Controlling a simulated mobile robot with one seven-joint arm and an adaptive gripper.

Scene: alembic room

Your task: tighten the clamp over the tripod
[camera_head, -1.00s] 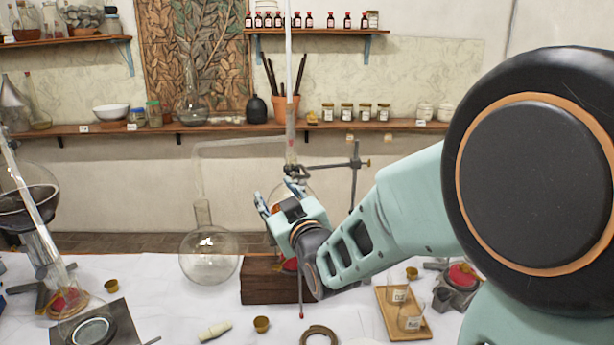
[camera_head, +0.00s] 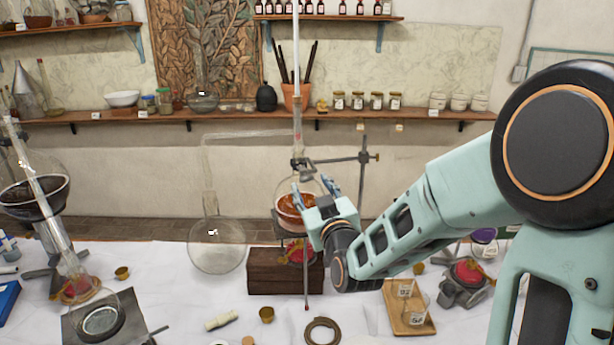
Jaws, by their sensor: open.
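The clamp (camera_head: 301,166) grips the glass neck above a round flask with orange-brown contents (camera_head: 290,207). Its rod runs right to a boss on an upright metal stand (camera_head: 363,170). A tripod over a red burner (camera_head: 297,249) is below the flask, partly hidden by the flask and my arm. My gripper (camera_head: 315,187) points up and away, its two fingers apart, just below the clamp and in front of the flask. It appears empty; I cannot tell whether it touches the flask or clamp.
A wooden block (camera_head: 268,272) stands left of the burner. A clear round flask (camera_head: 217,245) with a bent tube is left of it. A wooden tray (camera_head: 407,308) with small jars and another red burner (camera_head: 466,273) are at right. A cork ring (camera_head: 322,331) lies in front.

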